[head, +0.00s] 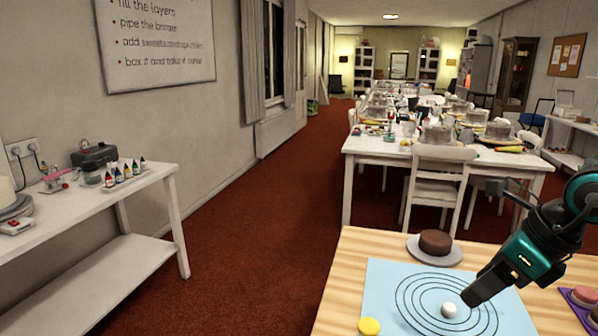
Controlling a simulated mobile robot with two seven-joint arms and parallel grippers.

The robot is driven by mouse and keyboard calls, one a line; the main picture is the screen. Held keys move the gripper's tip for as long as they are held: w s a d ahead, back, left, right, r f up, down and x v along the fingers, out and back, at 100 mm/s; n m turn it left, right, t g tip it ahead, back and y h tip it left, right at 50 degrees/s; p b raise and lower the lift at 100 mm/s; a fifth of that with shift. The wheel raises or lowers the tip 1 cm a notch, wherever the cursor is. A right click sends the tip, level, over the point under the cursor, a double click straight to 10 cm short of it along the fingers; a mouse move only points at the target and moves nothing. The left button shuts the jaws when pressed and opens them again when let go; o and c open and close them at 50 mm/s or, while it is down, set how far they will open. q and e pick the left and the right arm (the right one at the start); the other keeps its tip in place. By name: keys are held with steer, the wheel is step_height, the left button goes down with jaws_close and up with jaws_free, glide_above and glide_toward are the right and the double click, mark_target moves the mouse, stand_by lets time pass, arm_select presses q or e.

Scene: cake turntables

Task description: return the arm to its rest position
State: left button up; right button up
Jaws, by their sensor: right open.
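My right gripper (473,297) reaches in from the right over the light blue mat (385,285), its dark fingertips pointing down and left. It is open, though the gap between its fingers is hard to make out. Its tips show close beside a small white round piece (449,310) on the mat's printed rings; I cannot tell whether they touch it. I see nothing held in it. My left gripper is not in view.
A wooden table (350,262) bears the mat. A yellow round piece (369,326) lies at the mat's front left. A brown cake (435,242) sits on a grey plate (420,253) behind. A purple tray (568,293) with pink and brown pieces is at right.

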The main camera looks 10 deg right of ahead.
steer(key=w+a+r+m+t+y, duration=0.1)
steer(key=w+a+m+t+y, duration=0.25)
steer(key=a+m+t, duration=0.35)
steer(key=w+a+r+m+t+y, duration=0.1)
steer(key=w+a+m+t+y, duration=0.25)
steer(key=a+m, duration=0.5)
steer(key=s+d+f+m+g+h, duration=0.1)
steer(key=s+d+f+m+h, duration=0.2)
steer(key=f+m+h, duration=0.5)
steer(key=s+d+f+m+g+h, duration=0.2)
steer(key=s+d+f+m+h, duration=0.15)
steer(key=f+m, duration=0.55)
steer(key=s+a+f+m+g+y, duration=0.1)
steer(key=s+a+f+m+g, duration=0.25)
steer(key=s, duration=0.35)
steer(key=s+a+f+m+g+y, duration=0.1)
steer(key=s+a+f+m+g, duration=0.3)
steer(key=s, duration=0.4)
steer(key=w+a+f+n+t+y, duration=0.1)
steer(key=w+a+f+t, duration=0.1)
steer(key=w+f+t, duration=0.4)
steer(key=shift+w+f+b, duration=0.45)
steer(key=shift+w+f, duration=0.35)
steer(key=shift+f, duration=1)
